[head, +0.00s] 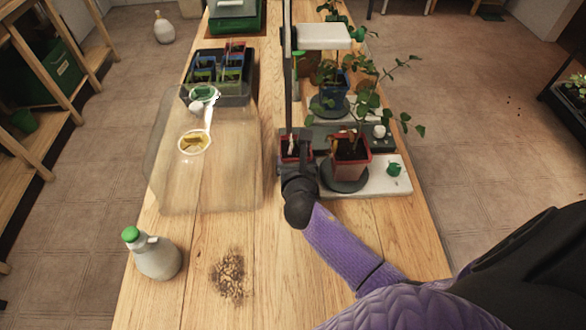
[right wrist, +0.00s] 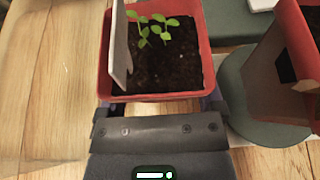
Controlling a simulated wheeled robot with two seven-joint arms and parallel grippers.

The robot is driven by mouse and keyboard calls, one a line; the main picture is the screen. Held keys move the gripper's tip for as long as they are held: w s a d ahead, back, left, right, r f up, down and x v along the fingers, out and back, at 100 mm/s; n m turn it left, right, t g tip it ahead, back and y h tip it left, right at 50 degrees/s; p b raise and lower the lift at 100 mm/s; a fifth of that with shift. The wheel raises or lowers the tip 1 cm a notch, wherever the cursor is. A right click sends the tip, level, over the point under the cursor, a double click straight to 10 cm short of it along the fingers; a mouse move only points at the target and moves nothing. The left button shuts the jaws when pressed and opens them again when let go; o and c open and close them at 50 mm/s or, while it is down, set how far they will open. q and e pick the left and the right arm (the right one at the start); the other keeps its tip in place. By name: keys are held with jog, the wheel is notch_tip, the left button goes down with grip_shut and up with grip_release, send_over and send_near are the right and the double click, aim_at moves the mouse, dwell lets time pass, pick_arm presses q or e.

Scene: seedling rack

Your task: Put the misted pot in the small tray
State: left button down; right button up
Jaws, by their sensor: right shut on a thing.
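My right gripper (head: 297,163) is shut on a small square red pot (head: 293,147) beside the dark post. In the right wrist view the red pot (right wrist: 180,78) holds dark soil, a small green seedling (right wrist: 153,28) and a white label (right wrist: 120,45). I cannot tell from the pot whether it is misted, or whether it touches the table. A dark tray (head: 236,100) with several blue and dark pots stands at the back left; it may be the small tray. My left gripper is not in view.
A clear cover (head: 235,170) lies left of my gripper, with a yellow-and-white item (head: 195,142) seen on it. A spray bottle (head: 157,260) and spilled soil (head: 231,276) are near the front. Potted plants (head: 350,155) on round bases stand close on the right.

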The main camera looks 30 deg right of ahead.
notch_tip(320, 180, down, 3)
jog(key=shift+r+b, duration=0.15)
jog(key=shift+b, duration=0.5)
jog(key=shift+f, duration=0.3)
jog(key=shift+r, duration=0.3)
jog(key=shift+f, duration=0.1)
jog(key=o, duration=1.1)
